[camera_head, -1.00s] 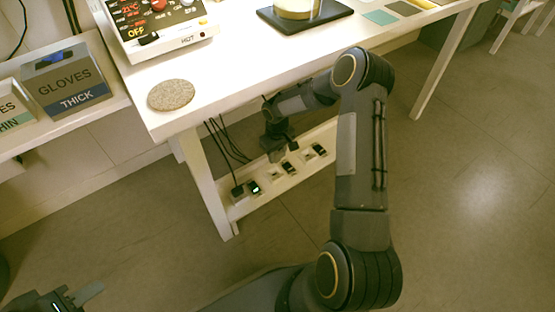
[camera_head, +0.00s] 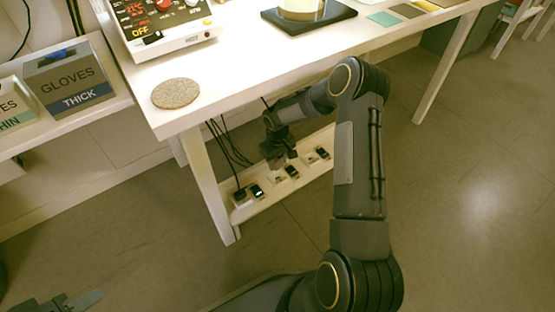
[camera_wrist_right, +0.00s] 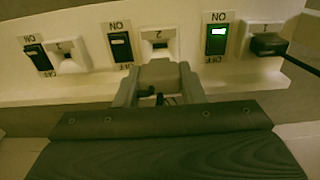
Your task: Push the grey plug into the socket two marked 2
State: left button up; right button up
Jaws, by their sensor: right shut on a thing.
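My right gripper (camera_head: 278,163) reaches under the table to the white socket strip. In the right wrist view, my right gripper (camera_wrist_right: 158,82) is shut on the grey plug (camera_wrist_right: 157,73). The plug is in front of socket two (camera_wrist_right: 156,43), marked 2, in the middle of the strip and upside down in this view. The plug overlaps the socket's lower edge; I cannot tell whether it touches or enters. My left gripper (camera_head: 80,301) is partly in view at the bottom left; its opening is unclear.
Socket one holds a black plug (camera_wrist_right: 268,44) with a cable, beside a green-lit switch (camera_wrist_right: 217,42). Socket three (camera_wrist_right: 69,57) is empty. Black cables (camera_head: 228,150) hang beside the table leg (camera_head: 212,190).

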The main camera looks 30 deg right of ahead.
aim_at(278, 169)
jog(key=shift+f+b, duration=1.1)
jog(key=shift+f, duration=0.75)
jog(key=shift+f+b, duration=1)
jog(key=shift+f, duration=0.4)
jog(key=o, duration=1.1)
jog(key=shift+r, duration=0.15)
notch_tip(278, 169, up, 8)
jog(key=p, duration=0.4)
jog(key=shift+f, duration=0.2)
